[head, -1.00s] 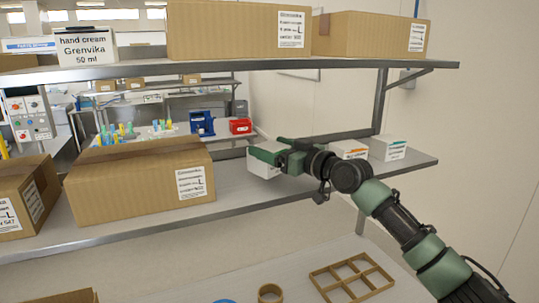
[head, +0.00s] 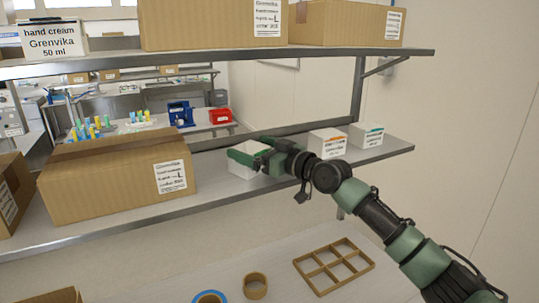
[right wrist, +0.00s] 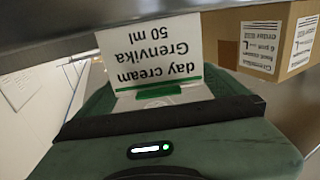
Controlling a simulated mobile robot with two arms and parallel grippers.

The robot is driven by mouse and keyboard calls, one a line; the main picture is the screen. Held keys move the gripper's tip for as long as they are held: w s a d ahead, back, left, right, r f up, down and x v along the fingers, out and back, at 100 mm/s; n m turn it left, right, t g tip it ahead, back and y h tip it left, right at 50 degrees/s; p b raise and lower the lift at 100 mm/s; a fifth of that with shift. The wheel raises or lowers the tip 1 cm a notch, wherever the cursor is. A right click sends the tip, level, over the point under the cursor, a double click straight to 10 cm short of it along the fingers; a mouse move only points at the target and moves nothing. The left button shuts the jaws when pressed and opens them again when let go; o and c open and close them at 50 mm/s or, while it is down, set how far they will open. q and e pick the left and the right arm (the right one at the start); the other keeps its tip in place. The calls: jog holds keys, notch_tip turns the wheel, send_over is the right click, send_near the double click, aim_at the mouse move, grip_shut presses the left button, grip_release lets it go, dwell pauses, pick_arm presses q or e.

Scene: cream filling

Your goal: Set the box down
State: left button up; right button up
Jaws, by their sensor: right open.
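The white box with a green stripe (head: 243,173) appears to rest on the middle shelf (head: 215,197), between a large carton and two small white boxes. In the right wrist view its label, day cream Grenvika 50 ml, reads upside down on the box (right wrist: 155,55). My right gripper (head: 250,157) is open at the box, with its jaws still beside the box's upper part. Part of the box is hidden behind the gripper. My left gripper is out of view.
A large carton (head: 115,185) stands left of the box. The upper shelf (head: 225,57) carries cartons above my arm. A wooden divider (head: 333,265) lies on the lower surface.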

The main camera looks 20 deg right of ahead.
jog(key=b+v, duration=0.4)
jog(key=v, duration=0.7)
jog(key=shift+s+d+f, duration=0.1)
